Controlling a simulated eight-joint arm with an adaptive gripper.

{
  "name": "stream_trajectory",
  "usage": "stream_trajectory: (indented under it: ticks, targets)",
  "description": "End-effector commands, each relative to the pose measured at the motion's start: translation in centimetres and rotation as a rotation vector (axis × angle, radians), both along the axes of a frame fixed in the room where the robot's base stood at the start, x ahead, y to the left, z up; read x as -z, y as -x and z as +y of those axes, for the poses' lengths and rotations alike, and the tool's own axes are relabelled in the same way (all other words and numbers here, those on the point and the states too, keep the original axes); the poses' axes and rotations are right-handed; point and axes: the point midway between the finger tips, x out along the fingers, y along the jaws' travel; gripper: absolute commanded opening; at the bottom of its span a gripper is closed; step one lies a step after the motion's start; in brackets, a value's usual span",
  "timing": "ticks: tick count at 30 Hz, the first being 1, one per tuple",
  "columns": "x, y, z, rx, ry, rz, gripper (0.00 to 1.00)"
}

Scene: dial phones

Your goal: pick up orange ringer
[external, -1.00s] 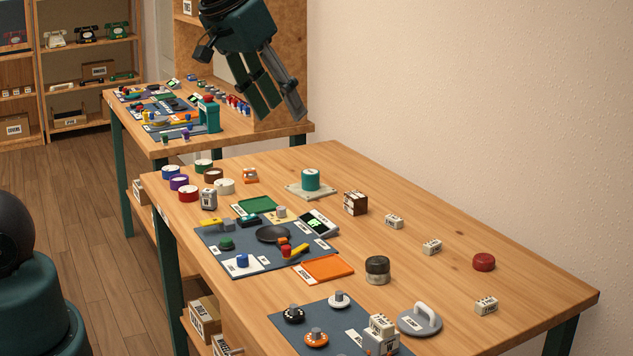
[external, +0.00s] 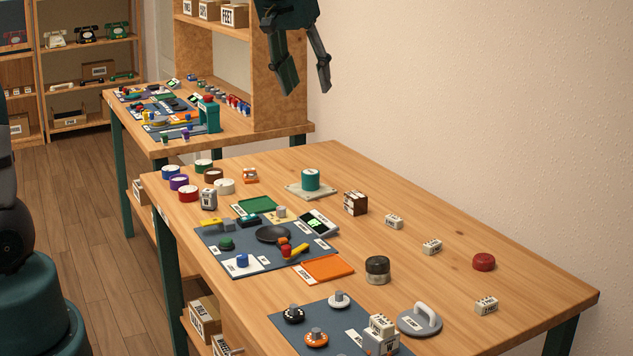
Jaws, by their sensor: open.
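The orange ringer appears to be the round orange disc with a grey knob (external: 316,338) on the dark mat (external: 283,322) at the front of the near table. A black disc of the same kind (external: 293,315) lies behind it to the left, and a white one (external: 339,300) behind it to the right. My gripper (external: 308,90) is high at the top of the view, far above the table and well away from the orange ringer. Its two fingers point down, apart, with nothing between them.
A small grey-white block device (external: 381,337) and a grey handled disc (external: 419,319) stand right of the ringers. An orange tray (external: 324,269) and a dark jar (external: 377,270) lie behind. The table's right-hand part is mostly clear.

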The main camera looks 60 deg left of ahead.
Motion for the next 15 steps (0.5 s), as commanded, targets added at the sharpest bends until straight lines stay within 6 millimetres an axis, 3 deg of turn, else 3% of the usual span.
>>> stream_trajectory:
  ticks: [15]
  targets:
    - [3.7,-5.4,11.0,-0.175,0.051,0.065,0.44]
